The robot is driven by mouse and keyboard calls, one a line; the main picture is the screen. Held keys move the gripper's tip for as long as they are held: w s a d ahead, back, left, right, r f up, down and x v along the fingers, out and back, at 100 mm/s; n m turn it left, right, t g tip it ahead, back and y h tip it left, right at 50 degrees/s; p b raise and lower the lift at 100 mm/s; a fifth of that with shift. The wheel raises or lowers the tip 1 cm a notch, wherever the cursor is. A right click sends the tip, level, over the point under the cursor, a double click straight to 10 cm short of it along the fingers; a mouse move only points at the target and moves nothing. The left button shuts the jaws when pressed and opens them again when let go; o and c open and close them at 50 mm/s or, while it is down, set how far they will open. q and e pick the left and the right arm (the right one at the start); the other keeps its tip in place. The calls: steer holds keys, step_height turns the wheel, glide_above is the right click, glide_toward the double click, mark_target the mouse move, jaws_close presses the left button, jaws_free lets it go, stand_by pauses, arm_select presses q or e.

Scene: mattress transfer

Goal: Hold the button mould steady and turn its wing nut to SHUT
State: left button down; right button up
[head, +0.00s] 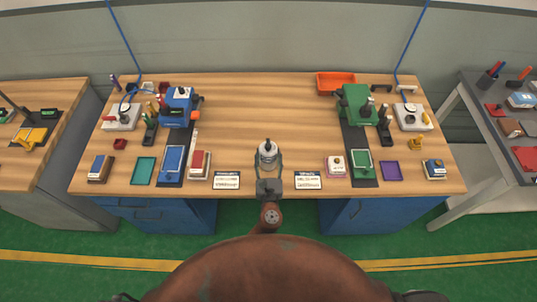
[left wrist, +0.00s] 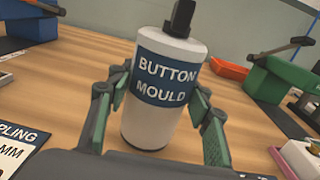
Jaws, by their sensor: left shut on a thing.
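The button mould (head: 268,152) is a white cylinder with a blue label, standing on the wooden workbench at its front middle. In the left wrist view the button mould (left wrist: 160,112) fills the middle, its label reading BUTTON MOULD. My right gripper is not in view.
Two printed cards (head: 227,180) (head: 308,180) lie either side of the mould. A blue press (head: 178,105) stands left and a green press (head: 356,104) right, with trays around them. An orange bin (head: 335,83) is at the back. The bench middle behind the mould is clear.

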arm_select(q)
steer(key=shift+f+b, duration=0.85)
steer(key=shift+f, duration=0.2)
